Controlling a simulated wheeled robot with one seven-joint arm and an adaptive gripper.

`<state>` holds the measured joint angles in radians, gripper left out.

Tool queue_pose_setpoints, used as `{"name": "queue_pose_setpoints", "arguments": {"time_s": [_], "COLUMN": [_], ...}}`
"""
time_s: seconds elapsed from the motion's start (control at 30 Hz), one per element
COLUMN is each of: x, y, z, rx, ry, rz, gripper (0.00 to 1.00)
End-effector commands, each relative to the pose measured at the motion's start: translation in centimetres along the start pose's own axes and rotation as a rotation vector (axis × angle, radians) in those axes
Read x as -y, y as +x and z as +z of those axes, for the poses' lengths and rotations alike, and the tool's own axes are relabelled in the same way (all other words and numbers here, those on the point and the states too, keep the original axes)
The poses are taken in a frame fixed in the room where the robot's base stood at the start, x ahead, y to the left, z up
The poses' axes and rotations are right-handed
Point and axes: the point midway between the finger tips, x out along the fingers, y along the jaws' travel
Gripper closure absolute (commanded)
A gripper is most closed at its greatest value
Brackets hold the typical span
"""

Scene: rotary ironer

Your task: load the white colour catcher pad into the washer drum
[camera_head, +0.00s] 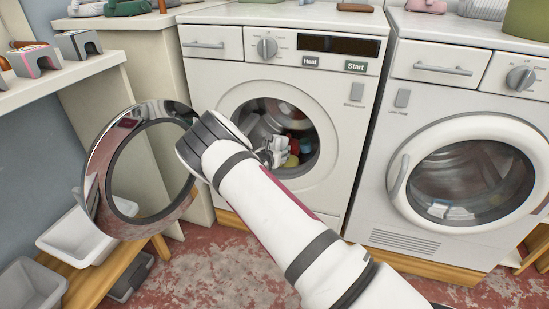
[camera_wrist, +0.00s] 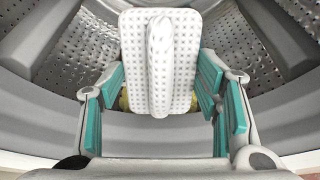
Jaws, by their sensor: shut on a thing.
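The white colour catcher pad (camera_wrist: 182,78) is a dimpled rectangle with rounded corners and a raised ridge down its middle. My gripper (camera_wrist: 158,82) is shut on it, with teal finger pads on either side. In the wrist view the perforated metal drum (camera_wrist: 75,45) surrounds the pad. In the head view my gripper (camera_head: 274,151) is in the open round doorway of the left washer (camera_head: 226,82). The pad cannot be told apart from the gripper there. The washer's round door (camera_head: 101,192) is swung open to the left.
Red, yellow and blue items (camera_head: 303,143) lie in the drum beside my gripper. A second machine (camera_head: 375,205) with its door shut stands on the right. A shelf (camera_head: 60,78) and white bins (camera_head: 72,240) are at the left.

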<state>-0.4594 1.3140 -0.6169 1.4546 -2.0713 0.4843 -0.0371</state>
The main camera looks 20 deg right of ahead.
Motion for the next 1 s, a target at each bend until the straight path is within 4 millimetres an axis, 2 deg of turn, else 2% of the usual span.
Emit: {"name": "queue_pose_setpoints", "arguments": {"time_s": [0.5, 1.0], "x": [-0.1, 0.0], "y": [4.2, 5.0], "z": [1.5, 2.0], "rx": [0.001, 0.0], "ry": [0.002, 0.0], "rz": [0.0, 0.0], "gripper": [0.7, 0.7]}}
